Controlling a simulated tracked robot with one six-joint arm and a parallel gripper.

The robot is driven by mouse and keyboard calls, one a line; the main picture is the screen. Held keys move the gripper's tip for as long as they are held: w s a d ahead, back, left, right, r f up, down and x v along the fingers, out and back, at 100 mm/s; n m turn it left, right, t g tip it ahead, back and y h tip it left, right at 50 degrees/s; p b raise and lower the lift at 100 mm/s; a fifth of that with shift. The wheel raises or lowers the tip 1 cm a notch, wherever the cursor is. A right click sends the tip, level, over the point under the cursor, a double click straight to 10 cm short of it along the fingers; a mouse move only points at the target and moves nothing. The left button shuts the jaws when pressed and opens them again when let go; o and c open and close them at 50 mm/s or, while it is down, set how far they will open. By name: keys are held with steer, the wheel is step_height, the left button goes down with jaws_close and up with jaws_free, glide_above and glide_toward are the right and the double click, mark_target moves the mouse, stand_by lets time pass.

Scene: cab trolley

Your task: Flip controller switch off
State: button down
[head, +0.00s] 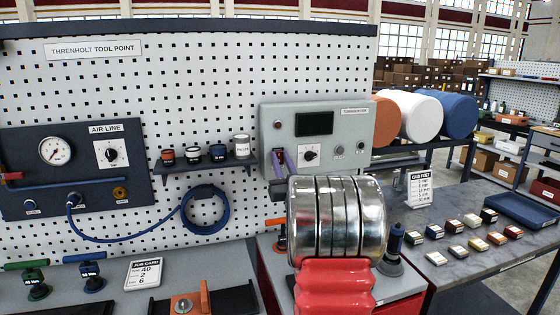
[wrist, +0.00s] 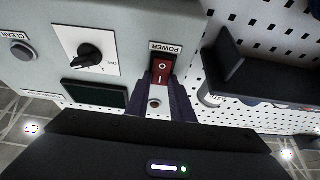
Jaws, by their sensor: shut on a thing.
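The controller (head: 335,125) is a grey box on the pegboard with a dark screen and a black knob. Its red rocker power switch (wrist: 161,72), marked O and I, shows in the wrist view, where the panel appears upside down. My gripper (wrist: 161,85) has its two purple fingers at the sides of the switch, shut on it. In the head view my gripper (head: 283,158) reaches the left part of the controller's front, and the switch is hidden there. I cannot tell which side of the rocker is pressed in.
A small red lamp (wrist: 154,103) shows between the fingers. The controller's knob (wrist: 90,54) is beside the switch. A shelf with several small pots (head: 205,160) is left of the controller. My shiny arm links block the lower middle of the head view.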

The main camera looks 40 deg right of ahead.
steer(key=shift+w+a, duration=0.1)
steer(key=shift+a, duration=0.05)
steer(key=c, duration=1.9)
jaws_free()
steer(key=o, duration=0.4)
steer(key=shift+c, duration=0.2)
steer(key=v, duration=1.4)
